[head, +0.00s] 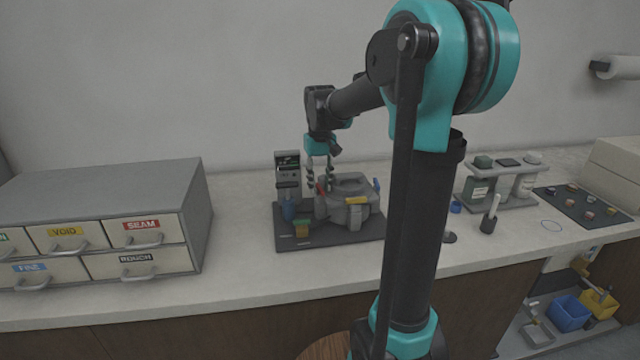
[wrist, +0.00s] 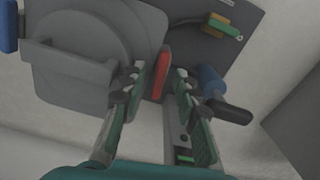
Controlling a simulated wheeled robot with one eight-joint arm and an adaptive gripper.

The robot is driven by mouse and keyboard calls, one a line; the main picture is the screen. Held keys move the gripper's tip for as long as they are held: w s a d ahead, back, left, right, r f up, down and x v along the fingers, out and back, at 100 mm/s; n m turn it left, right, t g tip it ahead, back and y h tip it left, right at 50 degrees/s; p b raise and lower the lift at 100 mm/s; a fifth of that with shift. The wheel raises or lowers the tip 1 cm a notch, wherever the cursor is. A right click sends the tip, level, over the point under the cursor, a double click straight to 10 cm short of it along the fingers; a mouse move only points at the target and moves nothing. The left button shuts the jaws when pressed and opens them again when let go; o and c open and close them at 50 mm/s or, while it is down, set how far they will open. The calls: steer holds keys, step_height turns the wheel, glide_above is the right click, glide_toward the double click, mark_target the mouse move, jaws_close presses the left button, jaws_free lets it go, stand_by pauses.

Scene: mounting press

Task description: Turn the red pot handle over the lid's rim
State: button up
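The red pot handle (wrist: 162,72) is a short red bar at the edge of the grey round lid (wrist: 85,45) in the wrist view. In the head view the red handle (head: 321,188) shows small at the left of the grey press pot (head: 352,205). My gripper (wrist: 162,88) is open, with one finger on each side of the red handle. A gap shows between the handle and the right finger; whether the left finger touches it I cannot tell. In the head view my gripper (head: 320,184) points down at the pot's left side.
A blue-and-black lever (wrist: 215,88) lies close to my right finger. A yellow-and-green piece (head: 302,228) sits on the dark base plate (head: 300,243). A control box (head: 288,165) stands behind. Drawers (head: 140,235) stand left; a bottle rack (head: 500,182) stands right.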

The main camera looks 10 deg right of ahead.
jaws_close()
stand_by(0.5)
steer(key=m, duration=0.4)
steer(key=shift+m, duration=0.4)
steer(key=m, duration=0.4)
steer(key=shift+a+m, duration=0.1)
steer(key=shift+m, duration=0.2)
steer(key=m, duration=0.4)
steer(key=shift+m, duration=0.3)
steer(key=shift+w+m, duration=0.1)
steer(key=shift+m, duration=1.7)
